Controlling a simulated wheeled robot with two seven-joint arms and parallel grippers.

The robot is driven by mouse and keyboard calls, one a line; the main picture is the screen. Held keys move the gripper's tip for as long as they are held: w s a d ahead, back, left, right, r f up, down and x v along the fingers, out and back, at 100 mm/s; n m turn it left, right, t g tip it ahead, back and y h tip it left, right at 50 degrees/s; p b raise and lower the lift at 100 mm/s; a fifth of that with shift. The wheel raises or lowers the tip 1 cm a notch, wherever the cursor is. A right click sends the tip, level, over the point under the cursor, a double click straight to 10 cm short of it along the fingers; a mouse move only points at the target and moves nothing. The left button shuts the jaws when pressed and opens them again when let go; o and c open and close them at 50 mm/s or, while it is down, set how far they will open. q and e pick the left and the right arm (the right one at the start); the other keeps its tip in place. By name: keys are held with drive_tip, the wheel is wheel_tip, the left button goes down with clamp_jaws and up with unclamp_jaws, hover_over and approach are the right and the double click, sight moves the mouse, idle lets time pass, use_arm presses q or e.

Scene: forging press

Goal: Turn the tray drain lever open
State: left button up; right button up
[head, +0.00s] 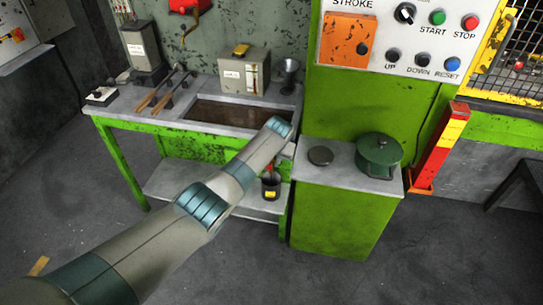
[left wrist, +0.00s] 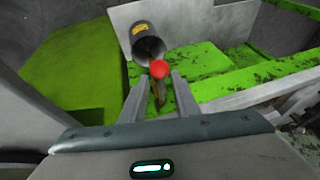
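The drain lever (left wrist: 158,92) shows in the left wrist view as a brownish arm with a red ball knob (left wrist: 159,69) at its end. My left gripper (left wrist: 160,78) is open, with one finger on each side of the lever. I cannot tell whether a finger touches it. In the head view a small red spot shows beside my left wrist, under the bench's front edge; my arm hides most of that area. The tray (head: 213,126) is a long grey-rimmed trough with brown contents, set in the green bench. My right gripper is not in view.
A dark bucket (left wrist: 148,45) with a yellow label lies close beyond the knob; it stands on the lower shelf (head: 180,185) in the head view (head: 270,188). A green cabinet (head: 335,220) with a round green pot (head: 378,155) stands to the right. Tongs (head: 165,92) lie left of the tray.

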use_arm(q)
drive_tip(key=shift+r, duration=0.1)
drive_tip(key=shift+s+d+r, duration=0.15)
drive_tip(key=shift+s+r, duration=0.05)
drive_tip(key=shift+r, duration=0.45)
drive_tip(key=b+v, duration=0.2)
drive_tip(key=v, duration=1.3)
drive_tip(key=shift+s+r, duration=0.25)
